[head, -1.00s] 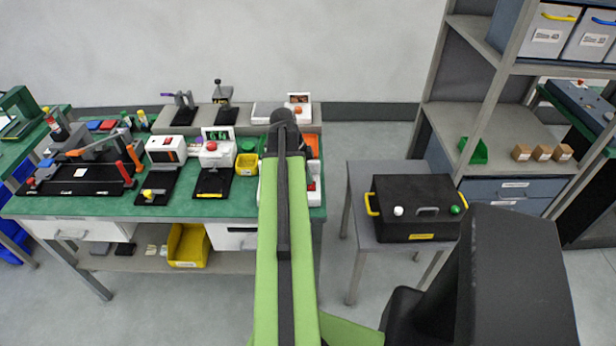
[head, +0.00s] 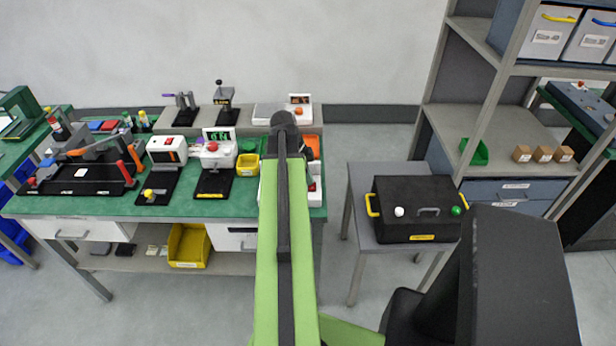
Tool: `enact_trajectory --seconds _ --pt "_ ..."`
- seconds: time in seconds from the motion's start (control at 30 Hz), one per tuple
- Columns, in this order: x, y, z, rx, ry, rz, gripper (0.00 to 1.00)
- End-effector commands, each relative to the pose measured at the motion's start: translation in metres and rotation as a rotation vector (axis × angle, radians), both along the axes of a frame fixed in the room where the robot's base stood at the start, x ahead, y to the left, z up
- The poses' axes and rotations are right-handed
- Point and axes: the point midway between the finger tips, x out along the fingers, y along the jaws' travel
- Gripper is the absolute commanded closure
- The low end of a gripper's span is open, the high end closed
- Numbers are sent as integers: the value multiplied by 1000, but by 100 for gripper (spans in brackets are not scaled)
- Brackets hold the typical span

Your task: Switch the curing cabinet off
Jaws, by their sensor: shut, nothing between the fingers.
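No label that I can read names the curing cabinet, so I cannot tell for sure which unit it is. A white box with a red switch (head: 166,149) stands on the green bench. Another white unit with a red part (head: 314,190) is at the bench's right end, largely hidden behind my arm. A closed black case (head: 415,193) with yellow side handles, a white knob and a green knob sits on a small grey table.
A shelf rack (head: 510,118) stands at right. Floor shows between bench and small table.

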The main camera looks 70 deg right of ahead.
Motion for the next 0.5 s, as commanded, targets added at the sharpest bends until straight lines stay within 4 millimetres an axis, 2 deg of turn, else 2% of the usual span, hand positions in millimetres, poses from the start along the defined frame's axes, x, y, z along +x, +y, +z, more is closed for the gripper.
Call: enact_trajectory --seconds 0.03,0.27,0.37,0.5 --pt "-5 12 -7 37 2 -12 100" --pt "-5 13 1 33 2 -10 100" --pt "-4 11 15 25 2 -7 100" --pt "0 7 46 3 -2 1 100"
